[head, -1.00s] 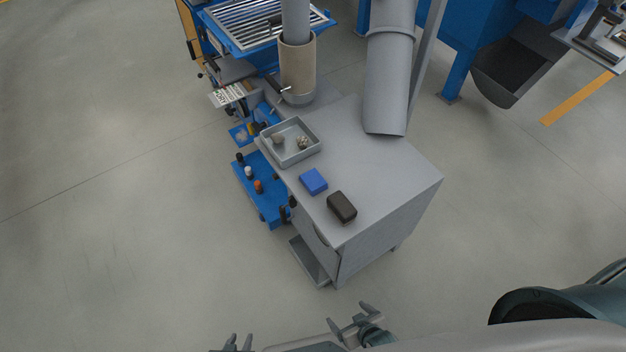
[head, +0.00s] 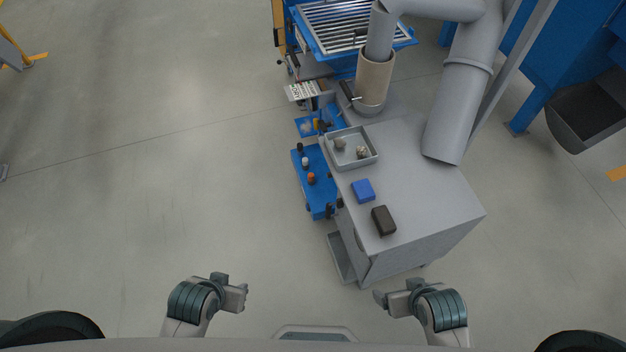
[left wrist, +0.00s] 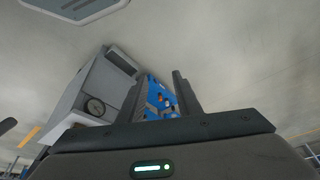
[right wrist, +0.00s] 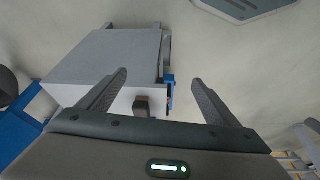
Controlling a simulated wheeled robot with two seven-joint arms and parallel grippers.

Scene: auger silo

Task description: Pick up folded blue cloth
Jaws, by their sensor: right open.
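The folded blue cloth (head: 363,190) is a small flat blue square lying on the grey cabinet top (head: 410,170), near its left edge. It stands apart from a grey tray (head: 348,165) and a black block (head: 383,221) on either side of it. My left gripper (head: 240,291) is empty in front of the cabinet, low and left; a gap shows between its fingers in the left wrist view (left wrist: 158,95). My right gripper (head: 384,296) is open and empty below the cabinet's near side. Its spread fingers show in the right wrist view (right wrist: 160,92). Both grippers are well away from the cloth.
The tray holds small lumps. A blue shelf (head: 316,180) with small knobs or bottles adjoins the cabinet's left side. A thick grey pipe (head: 459,110) comes down onto the cabinet's back right. Open floor (head: 150,180) lies to the left.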

